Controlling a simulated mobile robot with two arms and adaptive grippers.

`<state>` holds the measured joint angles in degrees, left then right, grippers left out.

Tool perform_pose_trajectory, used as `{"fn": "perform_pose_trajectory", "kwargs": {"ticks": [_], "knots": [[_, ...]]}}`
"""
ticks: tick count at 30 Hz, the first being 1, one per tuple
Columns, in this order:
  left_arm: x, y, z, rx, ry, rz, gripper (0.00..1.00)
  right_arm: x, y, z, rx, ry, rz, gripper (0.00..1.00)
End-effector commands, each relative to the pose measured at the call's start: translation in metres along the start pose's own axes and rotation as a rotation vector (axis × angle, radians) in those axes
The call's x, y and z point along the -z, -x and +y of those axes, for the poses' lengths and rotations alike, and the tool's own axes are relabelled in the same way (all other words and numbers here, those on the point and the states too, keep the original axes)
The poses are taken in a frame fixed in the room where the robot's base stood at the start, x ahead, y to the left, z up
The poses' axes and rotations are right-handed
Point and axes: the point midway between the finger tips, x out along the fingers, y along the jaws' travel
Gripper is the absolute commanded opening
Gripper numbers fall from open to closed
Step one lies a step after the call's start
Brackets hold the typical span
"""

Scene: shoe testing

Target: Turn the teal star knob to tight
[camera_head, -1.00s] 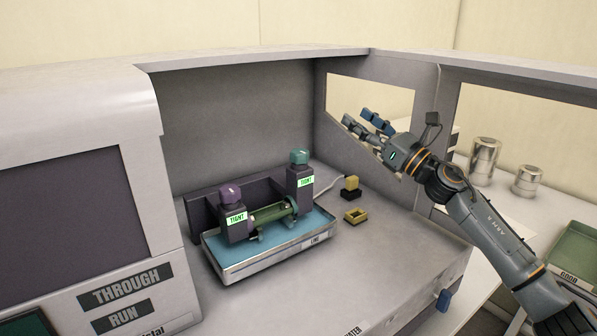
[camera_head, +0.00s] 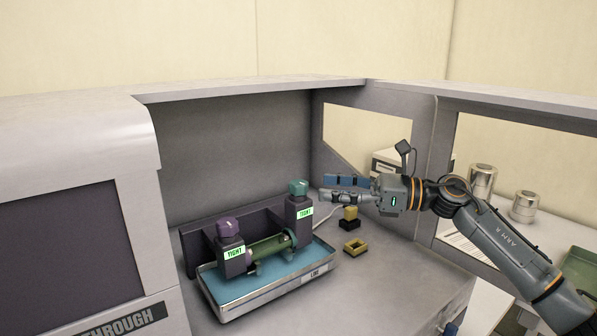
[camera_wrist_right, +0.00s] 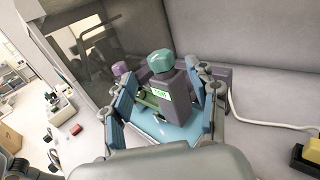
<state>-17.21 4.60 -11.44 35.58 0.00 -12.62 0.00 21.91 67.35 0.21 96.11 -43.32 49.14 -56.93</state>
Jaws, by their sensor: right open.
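The teal star knob (camera_head: 298,187) sits on top of the right dark purple post of a fixture. A lit green label reading TIGHT (camera_head: 305,213) is on that post below it. The knob also shows in the right wrist view (camera_wrist_right: 160,61), ahead between the open fingers. My right gripper (camera_head: 345,189) is open and empty, to the right of the knob and apart from it, with its fingers pointing left. A purple knob (camera_head: 227,227) tops the left post, whose label also reads TIGHT. A green cylinder (camera_head: 268,248) lies between the posts. My left gripper is not in view.
The fixture stands on a blue-topped tray (camera_head: 262,301). A yellow and black block (camera_head: 350,214) and a yellow-black frame (camera_head: 355,248) lie to its right, beside a white cable. The grey enclosure walls (camera_head: 230,150) stand behind. Metal cylinders (camera_head: 481,181) stand at the far right.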

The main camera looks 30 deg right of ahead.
Motion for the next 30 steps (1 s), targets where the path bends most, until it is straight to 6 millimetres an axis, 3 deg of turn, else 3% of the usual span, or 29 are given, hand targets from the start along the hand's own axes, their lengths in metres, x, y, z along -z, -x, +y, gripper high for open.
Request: {"fn": "perform_pose_trajectory", "kwargs": {"ticks": [1,3,10,23,30], "knots": [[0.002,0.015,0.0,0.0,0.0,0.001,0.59,-0.009,-0.012,0.001,-0.003,-0.001,-0.005,0.59],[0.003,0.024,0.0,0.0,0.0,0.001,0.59,-0.009,-0.026,0.001,-0.004,-0.001,-0.005,0.59],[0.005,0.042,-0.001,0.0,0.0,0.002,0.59,-0.004,-0.061,0.0,-0.001,-0.001,-0.003,0.59],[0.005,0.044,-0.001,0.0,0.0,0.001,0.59,0.001,-0.072,0.0,0.0,0.0,0.0,0.59],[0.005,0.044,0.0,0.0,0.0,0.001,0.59,0.0,-0.072,0.0,0.0,0.0,0.0,0.14]]}}
